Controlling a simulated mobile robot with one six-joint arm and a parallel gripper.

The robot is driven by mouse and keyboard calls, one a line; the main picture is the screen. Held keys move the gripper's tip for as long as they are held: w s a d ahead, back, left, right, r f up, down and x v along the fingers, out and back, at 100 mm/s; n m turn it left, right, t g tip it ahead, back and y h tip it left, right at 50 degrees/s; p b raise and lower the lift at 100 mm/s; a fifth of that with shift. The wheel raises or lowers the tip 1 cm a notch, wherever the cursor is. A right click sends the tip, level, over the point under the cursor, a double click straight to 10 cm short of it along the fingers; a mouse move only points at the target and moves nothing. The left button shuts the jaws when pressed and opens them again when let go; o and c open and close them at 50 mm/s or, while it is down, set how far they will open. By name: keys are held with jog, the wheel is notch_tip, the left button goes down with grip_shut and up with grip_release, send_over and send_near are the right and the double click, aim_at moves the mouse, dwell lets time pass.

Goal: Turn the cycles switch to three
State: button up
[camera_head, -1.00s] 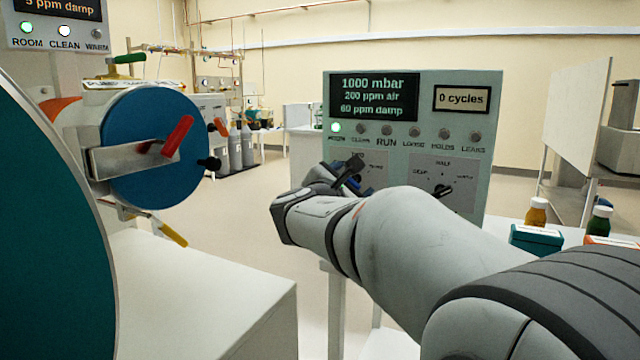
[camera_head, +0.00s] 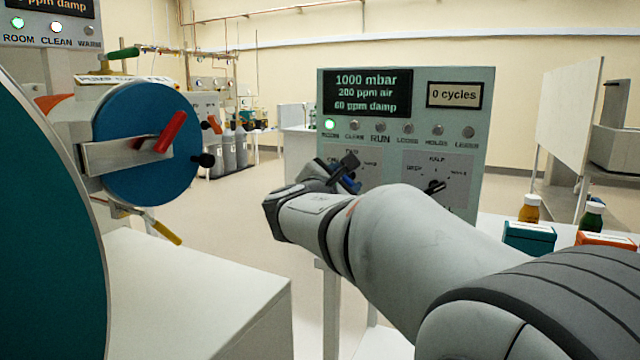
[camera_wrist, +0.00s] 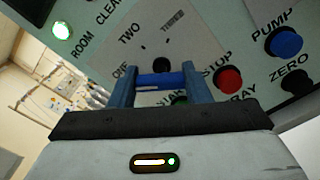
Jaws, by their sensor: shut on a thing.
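The cycles switch (camera_wrist: 161,65) is a small black knob on a pale dial lettered ONE, TWO and THREE in the wrist view. My gripper (camera_wrist: 160,81) is in front of this dial, its blue fingers shut on the knob. The fingers hide most of the knob, so I cannot tell which mark it points to. In the head view my gripper (camera_head: 347,174) is at the lower left dial of the grey-green control panel (camera_head: 490,120), partly covering it. The panel's small display (camera_head: 454,95) reads 0 cycles.
A second dial with a black knob (camera_head: 435,187) is right of my gripper. Close by in the wrist view are a red STOP button (camera_wrist: 228,79) and a blue PUMP button (camera_wrist: 284,43). A blue round door (camera_head: 140,110) stands at the left. Bottles and boxes (camera_head: 529,237) stand right.

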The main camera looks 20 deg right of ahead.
jog(key=m+b, duration=0.4)
jog(key=b, duration=0.2)
jog(key=shift+d, duration=0.15)
jog(key=shift+r+m+b, duration=0.1)
jog(key=shift+m+b, duration=1.1)
jog(key=shift+s+r, duration=0.1)
jog(key=shift+r, duration=0.05)
jog(key=o, duration=1)
jog(key=shift+f, duration=0.2)
jog(key=p+v, duration=0.1)
jog(key=v, duration=0.6)
jog(key=shift+s+a+r, duration=0.1)
jog(key=shift+s+a, duration=0.15)
